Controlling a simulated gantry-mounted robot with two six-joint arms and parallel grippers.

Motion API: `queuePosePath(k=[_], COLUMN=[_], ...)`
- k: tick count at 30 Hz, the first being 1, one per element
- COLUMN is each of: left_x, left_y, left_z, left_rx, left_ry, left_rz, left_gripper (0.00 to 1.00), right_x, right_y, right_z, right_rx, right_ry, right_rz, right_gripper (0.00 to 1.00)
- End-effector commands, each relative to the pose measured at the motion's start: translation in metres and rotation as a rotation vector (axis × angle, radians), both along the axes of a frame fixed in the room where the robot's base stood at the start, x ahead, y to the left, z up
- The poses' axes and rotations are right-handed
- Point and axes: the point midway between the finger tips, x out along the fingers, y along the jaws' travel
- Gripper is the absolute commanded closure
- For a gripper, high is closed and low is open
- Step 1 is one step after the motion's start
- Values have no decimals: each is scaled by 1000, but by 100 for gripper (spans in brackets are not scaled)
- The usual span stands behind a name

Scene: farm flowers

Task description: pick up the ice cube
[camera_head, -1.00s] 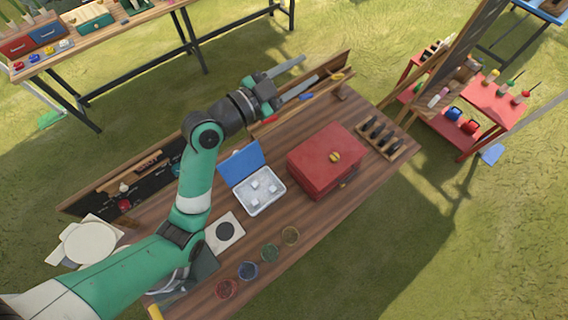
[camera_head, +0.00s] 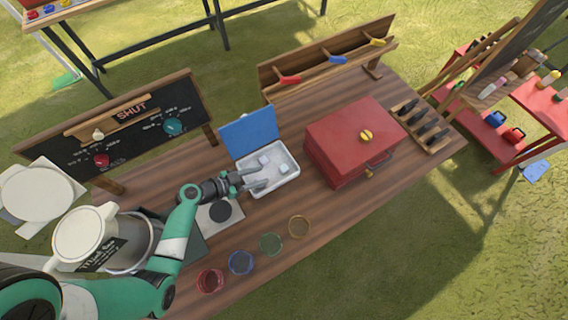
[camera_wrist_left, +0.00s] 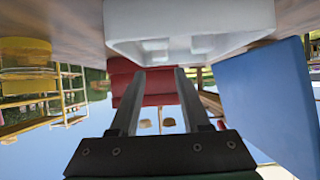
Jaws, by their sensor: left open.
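A white tray (camera_head: 285,183) with an open blue lid (camera_head: 249,136) stands on the wooden table. Pale ice cubes lie in it: one ice cube (camera_head: 263,161) near the middle and another (camera_head: 284,168) farther right. My left gripper (camera_head: 262,176) is open and empty, its fingers reaching over the tray's left side. In the left wrist view, which looks upside down, the tray (camera_wrist_left: 190,20) is above the spread fingers (camera_wrist_left: 155,80), with pale cubes (camera_wrist_left: 155,45) inside it. The gripper may hide part of the tray's contents. My right gripper is not in view.
A red box (camera_head: 340,135) stands right of the tray. A black disc on a pale plate (camera_head: 219,211) is close to my left wrist. Several coloured rings, including a green one (camera_head: 271,244), line the front. A wooden rack (camera_head: 330,65) stands behind.

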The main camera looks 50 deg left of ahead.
Motion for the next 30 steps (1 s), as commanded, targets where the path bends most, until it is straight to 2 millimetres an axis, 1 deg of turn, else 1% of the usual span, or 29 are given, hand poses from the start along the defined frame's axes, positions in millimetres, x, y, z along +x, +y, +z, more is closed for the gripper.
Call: queuePosePath(k=[1,3,6,8,11,15,17,20,24,27,30], left_x=[6,16,28,34,39,41,43,55,76,84,85], left_y=[-2,-4,-7,-8,-9,-10,-10,-14,-19,-21,-21], left_z=[-15,-20,-25,-26,-26,-23,-24,-32,-45,-48,-48], left_rx=[4,4,4,3,1,1,1,1,1,1,1], left_ry=[-4,-4,-4,-4,-2,-1,-1,0,-1,-1,-1], left_rz=[-4,-5,-4,-4,-1,0,-1,-4,-3,-1,0], left_gripper=[53,53,53,53,53,53,53,53,53,53,53], right_x=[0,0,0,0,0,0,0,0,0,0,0], right_y=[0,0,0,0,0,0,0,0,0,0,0], right_z=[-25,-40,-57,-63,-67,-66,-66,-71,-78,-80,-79], right_rx=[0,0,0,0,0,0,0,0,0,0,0], right_ry=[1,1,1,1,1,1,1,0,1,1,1], right_rz=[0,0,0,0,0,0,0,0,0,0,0], right_gripper=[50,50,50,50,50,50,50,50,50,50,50])
